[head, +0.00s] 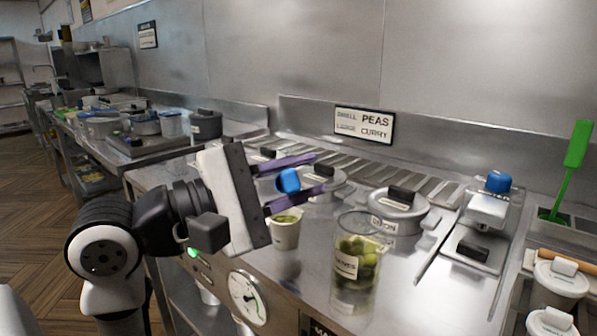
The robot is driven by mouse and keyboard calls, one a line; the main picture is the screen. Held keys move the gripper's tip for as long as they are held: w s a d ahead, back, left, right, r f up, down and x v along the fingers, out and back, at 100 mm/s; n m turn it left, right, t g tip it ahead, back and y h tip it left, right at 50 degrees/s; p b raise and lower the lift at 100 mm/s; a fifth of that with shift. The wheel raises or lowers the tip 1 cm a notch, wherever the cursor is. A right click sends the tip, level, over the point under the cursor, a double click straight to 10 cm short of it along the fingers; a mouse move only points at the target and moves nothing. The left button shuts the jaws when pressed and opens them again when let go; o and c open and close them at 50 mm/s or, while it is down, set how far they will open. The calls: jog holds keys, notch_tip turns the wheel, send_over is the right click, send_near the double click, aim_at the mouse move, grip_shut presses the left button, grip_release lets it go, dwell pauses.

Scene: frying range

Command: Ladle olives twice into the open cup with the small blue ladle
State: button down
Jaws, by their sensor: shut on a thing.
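My gripper (317,174), with purple fingers, is raised above the steel counter. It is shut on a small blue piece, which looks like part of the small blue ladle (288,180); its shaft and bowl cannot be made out. A white cup (286,236) stands open below the fingers, with something green inside near its rim. A clear jar of green olives (356,268), with a white label, stands on the counter to the right of the cup.
A blue-topped steel container (488,208) and a green-handled utensil (577,146) are at right. White lidded tubs (560,279) stand front right.

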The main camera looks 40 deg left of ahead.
jog(key=r+n+p, duration=0.1)
jog(key=p, duration=0.1)
jog(key=w+a+r+p, duration=0.1)
jog(key=r+p, duration=0.1)
jog(key=shift+w+n+p, duration=0.1)
jog(key=shift+n+p, duration=0.2)
jog(key=shift+n, duration=0.1)
jog(key=r+p, duration=0.1)
jog(key=p, duration=0.1)
jog(key=w+a+r+n+g+p, duration=0.1)
jog(key=p, duration=0.1)
jog(key=w+r+n+p, duration=0.1)
jog(key=p, duration=0.1)
jog(key=shift+a+y+p, duration=0.3)
jog(key=shift+a+p, duration=0.05)
jog(key=shift+p, duration=0.05)
jog(key=w+a+r+n+g+p, duration=0.3)
jog(key=w+a+n+p, duration=0.4)
jog(key=p, duration=0.7)
jog(key=shift+w+a+r+g, duration=0.2)
jog(key=shift+w+a+g, duration=0.4)
jog(key=shift+w, duration=0.6)
notch_tip(320, 180, up, 9)
jog(key=p, duration=0.2)
jog(key=shift+s, duration=0.1)
